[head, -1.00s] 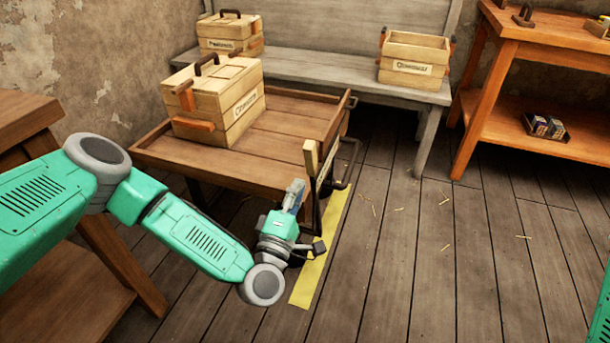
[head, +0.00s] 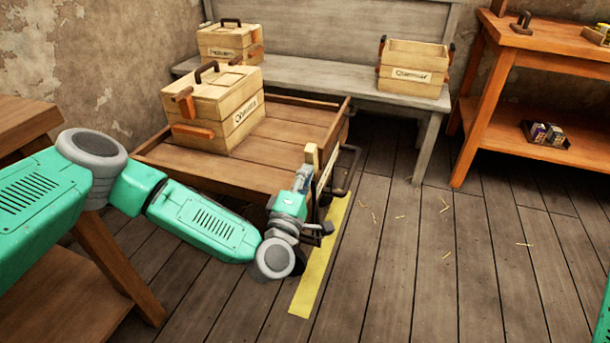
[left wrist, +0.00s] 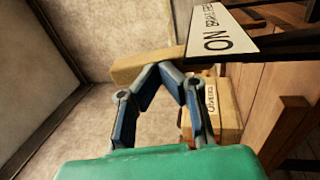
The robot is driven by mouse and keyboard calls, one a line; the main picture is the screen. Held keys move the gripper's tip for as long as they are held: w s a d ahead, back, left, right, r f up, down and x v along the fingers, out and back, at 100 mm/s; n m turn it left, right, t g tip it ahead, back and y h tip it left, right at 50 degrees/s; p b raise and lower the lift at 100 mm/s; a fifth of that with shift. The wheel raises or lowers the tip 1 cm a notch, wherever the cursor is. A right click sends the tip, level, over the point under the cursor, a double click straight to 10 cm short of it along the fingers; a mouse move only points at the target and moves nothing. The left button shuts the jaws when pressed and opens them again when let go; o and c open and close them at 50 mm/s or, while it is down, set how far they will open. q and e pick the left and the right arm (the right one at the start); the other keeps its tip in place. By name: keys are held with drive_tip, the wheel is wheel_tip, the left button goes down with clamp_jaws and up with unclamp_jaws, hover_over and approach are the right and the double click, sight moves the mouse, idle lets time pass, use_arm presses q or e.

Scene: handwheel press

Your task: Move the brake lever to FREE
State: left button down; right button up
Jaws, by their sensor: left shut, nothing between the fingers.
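The brake lever's pale wooden handle (head: 311,156) stands at the near right corner of the wooden cart (head: 230,176). In the left wrist view the handle (left wrist: 128,68) lies just beyond my fingertips. It is beside the end of a white label plate (left wrist: 236,38) reading "ON"; the rest of its lettering is cut off or hard to read. My left gripper (head: 303,176) is shut and empty, just below the handle in the head view. Its blue fingers meet at the tips in the left wrist view (left wrist: 160,70). Contact with the handle is unclear. My right gripper is out of view.
A lidded wooden crate (head: 213,108) sits on the cart. A grey bench (head: 320,72) behind holds two more crates. A wooden workbench (head: 548,38) stands at the right. A yellow strip (head: 322,265) marks the floor beside the cart. The plank floor (head: 440,270) on the right is largely clear.

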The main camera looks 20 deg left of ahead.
use_arm(q)
drive_tip(key=w+r+g+p, duration=0.1)
drive_tip(key=w+g+p, duration=0.2)
drive_tip(key=w, duration=1.1)
drive_tip(key=shift+w+d+r+g, duration=0.15)
drive_tip(key=shift+r+g, duration=0.2)
drive_tip(key=shift+g, duration=0.65)
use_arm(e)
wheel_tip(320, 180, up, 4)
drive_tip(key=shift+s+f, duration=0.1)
use_arm(q)
drive_tip(key=shift+d, duration=0.1)
